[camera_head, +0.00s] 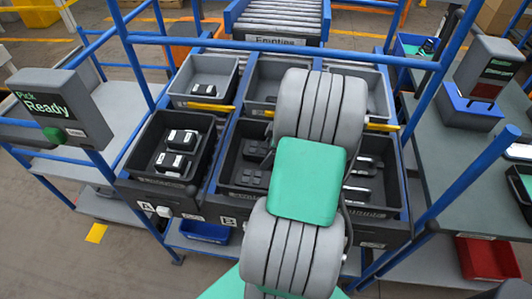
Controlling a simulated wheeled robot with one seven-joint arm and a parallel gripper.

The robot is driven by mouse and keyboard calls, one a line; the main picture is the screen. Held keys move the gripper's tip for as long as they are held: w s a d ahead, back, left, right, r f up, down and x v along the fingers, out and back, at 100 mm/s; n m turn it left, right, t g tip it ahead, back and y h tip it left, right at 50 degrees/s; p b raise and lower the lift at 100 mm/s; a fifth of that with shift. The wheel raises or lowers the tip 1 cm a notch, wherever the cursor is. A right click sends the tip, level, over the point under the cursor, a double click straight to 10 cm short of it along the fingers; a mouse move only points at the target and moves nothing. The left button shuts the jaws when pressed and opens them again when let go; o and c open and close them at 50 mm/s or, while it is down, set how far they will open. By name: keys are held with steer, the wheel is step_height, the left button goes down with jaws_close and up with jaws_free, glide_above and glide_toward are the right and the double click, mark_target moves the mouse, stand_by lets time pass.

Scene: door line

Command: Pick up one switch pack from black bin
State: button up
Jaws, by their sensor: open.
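Black bins stand in a row at the front of the blue-framed rack. The left black bin (148,187), by the letter A, holds black packs with white parts, including a pack (182,138) and a nearer pack (173,162). The middle black bin (228,200), by the letter B, holds flat dark packs (253,180) in its visible part. Dark items with light edges (357,194) lie farther right. I cannot tell for sure which are switch packs. My grey and green arm covers the middle and right of the row. My gripper is not visible.
Grey bins (204,98) stand behind the black ones, with yellow strips between. Blue rails (270,47) cross above and slant down both sides. A "Pick Ready" display (62,108) is at left. A side table (445,190) and red bin (488,259) are at right.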

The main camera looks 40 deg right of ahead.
steer(key=c, duration=1.5)
steer(key=shift+c, duration=0.4)
steer(key=shift+r, duration=0.1)
